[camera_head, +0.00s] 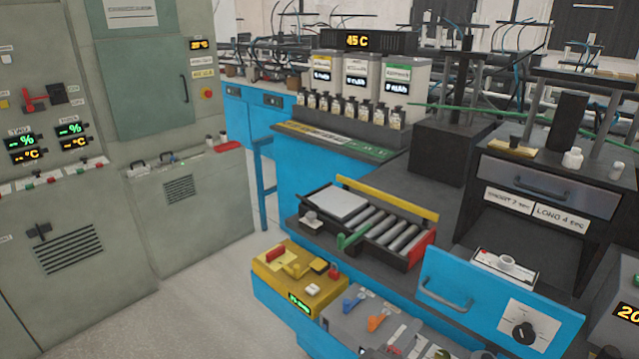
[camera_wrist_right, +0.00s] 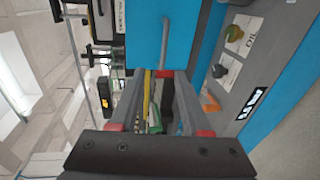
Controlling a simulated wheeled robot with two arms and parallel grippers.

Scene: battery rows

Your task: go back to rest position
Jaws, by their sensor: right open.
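My right gripper (camera_wrist_right: 158,78) shows in the right wrist view, as two dark fingers with red parts reaching forward from a dark palm. The fingers stand apart, and I see nothing held between them. Beyond them are a blue panel with a handle (camera_wrist_right: 163,42) and a grey panel with coloured knobs (camera_wrist_right: 250,55). I cannot make out either gripper clearly in the head view. My left gripper is in neither view.
In the head view, a roller tray (camera_head: 428,251) sits on the dark bench. A blue drawer (camera_head: 440,276) stands out at the front right. A yellow control box (camera_head: 268,277) is low in front. Grey cabinets (camera_head: 148,85) stand left, with open floor (camera_head: 205,300) between.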

